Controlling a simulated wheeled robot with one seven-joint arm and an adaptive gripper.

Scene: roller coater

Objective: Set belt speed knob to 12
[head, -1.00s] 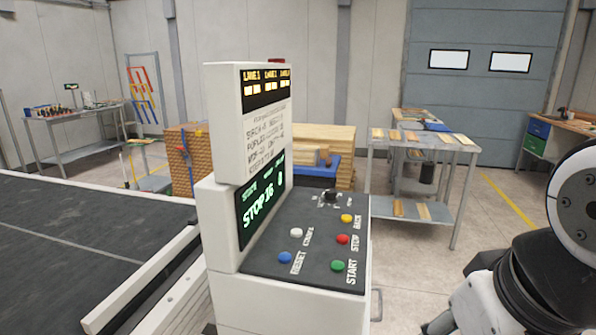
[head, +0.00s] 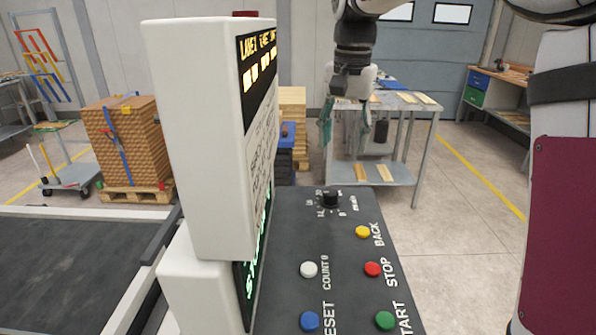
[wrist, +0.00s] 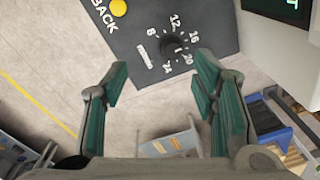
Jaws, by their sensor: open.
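The belt speed knob (head: 330,198) is a small black knob at the far end of the dark control panel (head: 300,225). In the wrist view the knob (wrist: 169,43) sits among printed numbers including 8, 12, 16 and 20. A small pale mark shows on its lower right side, but I cannot tell the exact setting. My gripper (head: 346,135) is open and empty, above and beyond the panel's far edge in the head view. In the wrist view its green-padded fingers (wrist: 162,78) are spread below the knob, apart from it.
The white display housing (head: 195,130) stands left of the panel; its green screen is too oblique to read. Yellow BACK (head: 362,232), red STOP (head: 373,269), green START (head: 385,320), white (head: 309,269) and blue (head: 310,320) buttons lie nearer. A steel table (head: 405,178) stands behind.

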